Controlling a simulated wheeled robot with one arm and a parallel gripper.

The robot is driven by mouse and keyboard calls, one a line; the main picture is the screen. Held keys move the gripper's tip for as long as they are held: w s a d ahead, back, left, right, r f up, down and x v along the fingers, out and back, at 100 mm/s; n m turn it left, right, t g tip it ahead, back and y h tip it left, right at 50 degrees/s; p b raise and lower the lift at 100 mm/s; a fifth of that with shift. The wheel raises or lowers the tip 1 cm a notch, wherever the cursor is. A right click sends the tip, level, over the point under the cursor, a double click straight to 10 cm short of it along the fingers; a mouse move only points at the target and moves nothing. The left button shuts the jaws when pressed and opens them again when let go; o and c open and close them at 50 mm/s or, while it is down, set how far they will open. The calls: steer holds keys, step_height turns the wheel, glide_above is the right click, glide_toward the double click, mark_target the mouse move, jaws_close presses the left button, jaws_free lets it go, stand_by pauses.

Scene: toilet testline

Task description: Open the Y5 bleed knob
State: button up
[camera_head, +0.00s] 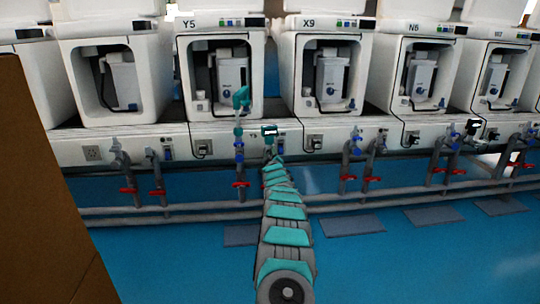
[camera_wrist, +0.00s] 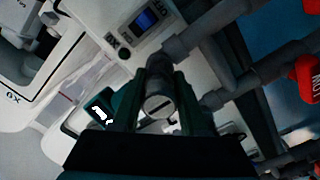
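The unit labelled Y5 (camera_head: 220,22) stands left of centre in the head view. My arm runs up from the bottom to the pipework below it, and its end is too small there to read. In the wrist view, the two dark teal fingers of my gripper (camera_wrist: 160,112) lie on either side of a grey round fitting with a slotted end (camera_wrist: 158,104). It is close between them; contact is unclear. I cannot tell whether this is the bleed knob. A teal elbow-shaped part (camera_head: 240,97) stands in front of Y5.
Several white units, such as X9 (camera_head: 309,22), line the bench. Grey pipes with blue fittings and red handles (camera_head: 240,184) run below. In the wrist view, a red handle (camera_wrist: 308,80) is at the right and a blue display (camera_wrist: 146,20) at the top.

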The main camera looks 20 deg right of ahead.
steer(key=o, duration=0.4)
steer(key=shift+s, duration=0.15)
steer(key=shift+p+v, duration=0.35)
steer(key=shift+v, duration=3.4)
